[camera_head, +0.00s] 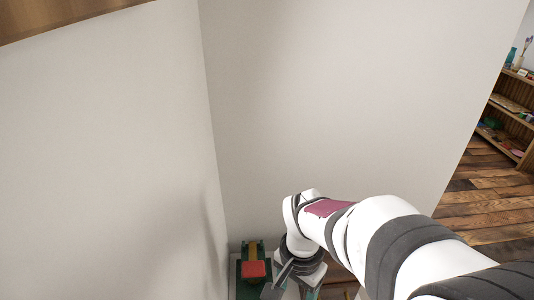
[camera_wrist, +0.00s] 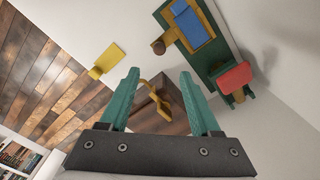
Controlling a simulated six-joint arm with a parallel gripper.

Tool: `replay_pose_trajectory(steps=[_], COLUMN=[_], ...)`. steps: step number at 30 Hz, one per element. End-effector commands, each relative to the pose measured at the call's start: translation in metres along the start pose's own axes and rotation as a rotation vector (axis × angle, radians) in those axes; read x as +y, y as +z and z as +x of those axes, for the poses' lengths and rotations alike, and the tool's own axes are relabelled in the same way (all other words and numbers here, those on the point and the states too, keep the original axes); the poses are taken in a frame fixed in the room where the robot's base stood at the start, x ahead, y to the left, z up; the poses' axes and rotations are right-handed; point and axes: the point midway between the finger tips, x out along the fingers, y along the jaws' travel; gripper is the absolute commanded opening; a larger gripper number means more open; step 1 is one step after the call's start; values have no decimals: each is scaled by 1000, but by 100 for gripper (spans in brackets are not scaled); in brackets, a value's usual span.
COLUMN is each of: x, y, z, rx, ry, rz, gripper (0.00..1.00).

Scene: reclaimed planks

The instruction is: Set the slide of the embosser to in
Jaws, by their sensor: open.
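A green-based device with coloured parts, which looks like the embosser, is near the lower middle of the head view (camera_head: 239,284). In the wrist view it lies at the upper right (camera_wrist: 209,62), with a blue block (camera_wrist: 187,19) on a yellow part, a brown knob (camera_wrist: 158,47) and a red block (camera_wrist: 235,77). I cannot tell which part is the slide or how it is set. My gripper (camera_wrist: 159,74) is open, its green fingers apart, with nothing seen held. The device is beyond and to the right of the fingertips. The head view shows my gripper only partly.
A yellow piece (camera_wrist: 111,56) and a yellow hooked piece (camera_wrist: 158,101) show in the wrist view, the latter between the fingers in the picture. Pale walls (camera_head: 350,90) stand close behind and left of the device. A shelf (camera_head: 510,117) stands far right.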

Motion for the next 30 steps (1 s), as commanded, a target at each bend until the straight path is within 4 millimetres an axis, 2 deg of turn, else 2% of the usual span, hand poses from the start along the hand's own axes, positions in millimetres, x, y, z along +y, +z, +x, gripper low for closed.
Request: replay_pose_trajectory(steps=[6,12,18,25,30], x=[2,2,1,1,1], y=[2,2,1,1,1], z=[68,112,127,128,127], rx=[-8,-5,-2,-1,-1], ry=[9,5,2,1,1], rz=[-1,-2,0,-1,-2], gripper=[64,64,64,64,33])
